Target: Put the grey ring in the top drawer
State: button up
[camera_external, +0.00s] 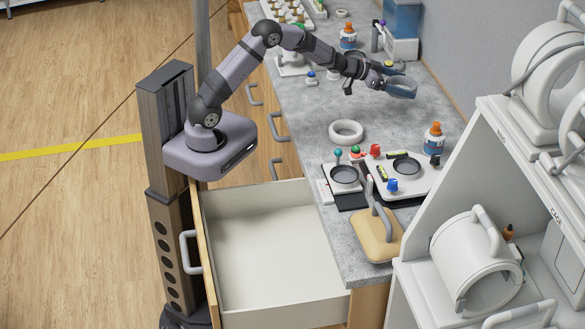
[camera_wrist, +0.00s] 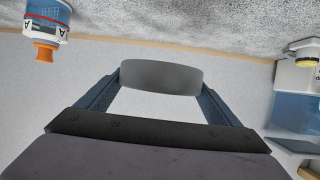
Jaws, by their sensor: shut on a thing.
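My gripper (camera_external: 404,88) is above the far part of the grey countertop, with its blue fingers shut on a grey ring. In the wrist view the ring (camera_wrist: 160,77) is a smooth, dark grey curved band between the two fingertips. In the external view the ring is hard to tell apart from the fingers. An open drawer (camera_external: 275,265) is pulled out at the front of the counter, lower middle; its pale interior looks empty. My gripper is far behind it and to its right.
A white ring (camera_external: 346,132) lies on the counter. Nearby are two plates with dishes and small coloured bottles, an orange-capped bottle (camera_external: 434,140) and a wooden block with a handle (camera_external: 376,235). White shelving (camera_external: 470,180) stands at right. Another orange-capped bottle (camera_external: 348,36) stands at the back.

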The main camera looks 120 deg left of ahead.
jog(key=s+a+r+n+g+y+b, duration=0.1)
jog(key=s+a+r+n, duration=0.1)
jog(key=s+a, duration=0.45)
jog(key=m+b, duration=0.1)
jog(key=b, duration=0.1)
send_over(360, 101)
jog(key=f, duration=0.2)
jog(key=shift+s+a+f, duration=0.1)
jog(key=shift+f, duration=4.75)
jog(key=shift+f, duration=0.1)
jog(key=shift+f, duration=0.1)
jog(key=o, duration=1.1)
